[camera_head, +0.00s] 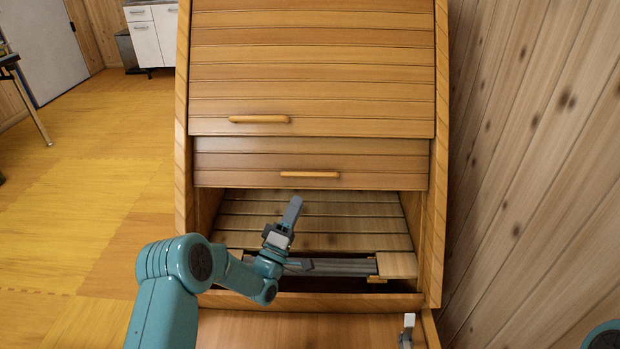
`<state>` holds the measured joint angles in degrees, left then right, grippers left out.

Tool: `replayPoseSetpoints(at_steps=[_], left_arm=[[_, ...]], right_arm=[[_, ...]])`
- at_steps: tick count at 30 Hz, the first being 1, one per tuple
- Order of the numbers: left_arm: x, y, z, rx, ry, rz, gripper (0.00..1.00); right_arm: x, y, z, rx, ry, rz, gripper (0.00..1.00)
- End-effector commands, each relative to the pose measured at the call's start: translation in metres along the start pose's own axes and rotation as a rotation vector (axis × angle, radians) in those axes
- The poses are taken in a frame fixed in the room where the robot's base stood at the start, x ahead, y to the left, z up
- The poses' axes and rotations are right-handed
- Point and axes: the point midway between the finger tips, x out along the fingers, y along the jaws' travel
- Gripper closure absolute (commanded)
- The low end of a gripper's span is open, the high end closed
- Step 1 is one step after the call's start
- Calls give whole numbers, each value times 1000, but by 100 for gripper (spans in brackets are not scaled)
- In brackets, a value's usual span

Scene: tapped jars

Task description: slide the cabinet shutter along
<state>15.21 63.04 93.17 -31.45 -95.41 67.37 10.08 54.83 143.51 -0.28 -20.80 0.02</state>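The wooden cabinet (184,130) stands upright in the middle of the head view. Its slatted shutter shows as a large upper panel (310,85) and a narrower lower panel (240,160), each with a light wooden bar handle; the upper handle (259,119) is left of the lower handle (309,174). Below the lower panel the front is open and shows a slatted interior. My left gripper (292,211) points up in front of this opening, just below the lower handle and apart from it. Its fingers overlap from here. A grey tip of my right gripper (408,321) shows at the bottom.
A wooden plank wall (540,160) runs close along the cabinet's right side. Grey bars (340,266) and a pale wooden block (397,265) lie low in the opening. A white cupboard (152,38) stands at the back left.

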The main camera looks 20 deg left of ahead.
Motion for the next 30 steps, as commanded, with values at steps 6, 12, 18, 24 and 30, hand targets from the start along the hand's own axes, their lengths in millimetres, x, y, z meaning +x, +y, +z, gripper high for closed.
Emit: replayPoseSetpoints(at_steps=[6,12,18,24,30], left_arm=[[52,0,1,1,0,5,73],[85,-1,1,1,0,1,73],[99,0,0,0,1,-1,73],[100,0,0,0,1,-1,73],[99,0,0,0,1,-1,100]], right_arm=[[9,4,0,1,1,0,57],[13,6,-2,5,5,1,57],[14,7,-3,7,6,1,57],[14,7,-3,7,6,1,57],[14,7,-3,7,6,1,57]])
